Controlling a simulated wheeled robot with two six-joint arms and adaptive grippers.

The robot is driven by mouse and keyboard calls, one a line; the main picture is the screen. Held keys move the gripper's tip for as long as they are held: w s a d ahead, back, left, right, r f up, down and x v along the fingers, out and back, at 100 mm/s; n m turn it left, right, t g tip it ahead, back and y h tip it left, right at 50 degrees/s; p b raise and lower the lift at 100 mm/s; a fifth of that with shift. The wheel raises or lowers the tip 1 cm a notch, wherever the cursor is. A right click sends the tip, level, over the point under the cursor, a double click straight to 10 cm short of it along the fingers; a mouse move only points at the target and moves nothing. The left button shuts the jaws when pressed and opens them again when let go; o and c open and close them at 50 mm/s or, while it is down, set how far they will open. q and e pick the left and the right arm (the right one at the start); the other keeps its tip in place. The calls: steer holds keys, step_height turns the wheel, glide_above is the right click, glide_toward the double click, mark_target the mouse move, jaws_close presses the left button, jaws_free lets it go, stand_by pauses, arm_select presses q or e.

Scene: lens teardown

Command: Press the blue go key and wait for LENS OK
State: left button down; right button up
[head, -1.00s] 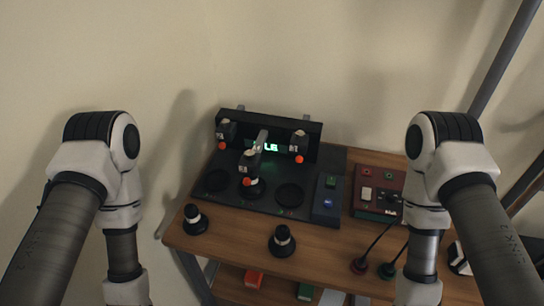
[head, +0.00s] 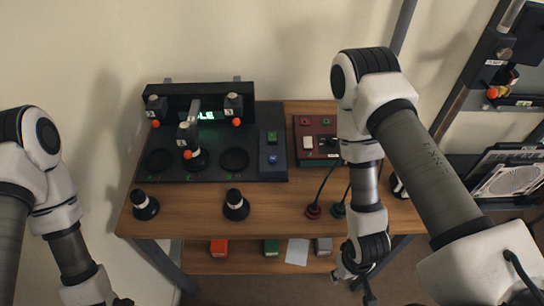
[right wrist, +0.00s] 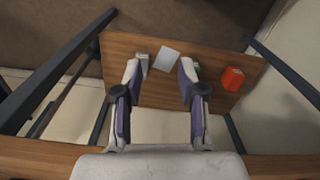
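The blue go key (head: 272,160) is a small round button on a dark panel (head: 271,176) at the right of the black test station (head: 215,175). A green key (head: 271,137) sits above it. The station's display (head: 207,116) glows green; its text is partly hidden by a post and too small to read. My right gripper (head: 362,268) hangs in front of the bench, right of and well below the blue key. In the right wrist view it (right wrist: 160,68) is open and empty, above the lower shelf. My left gripper is beyond the head view's bottom edge.
Two black lens-like pieces (head: 145,206) (head: 235,205) stand on the bench front. The lower shelf (right wrist: 212,78) holds a red block (right wrist: 233,78) and a pale card (right wrist: 168,59).

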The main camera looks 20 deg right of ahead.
jaws_close()
stand_by(0.8)
stand_by(0.5)
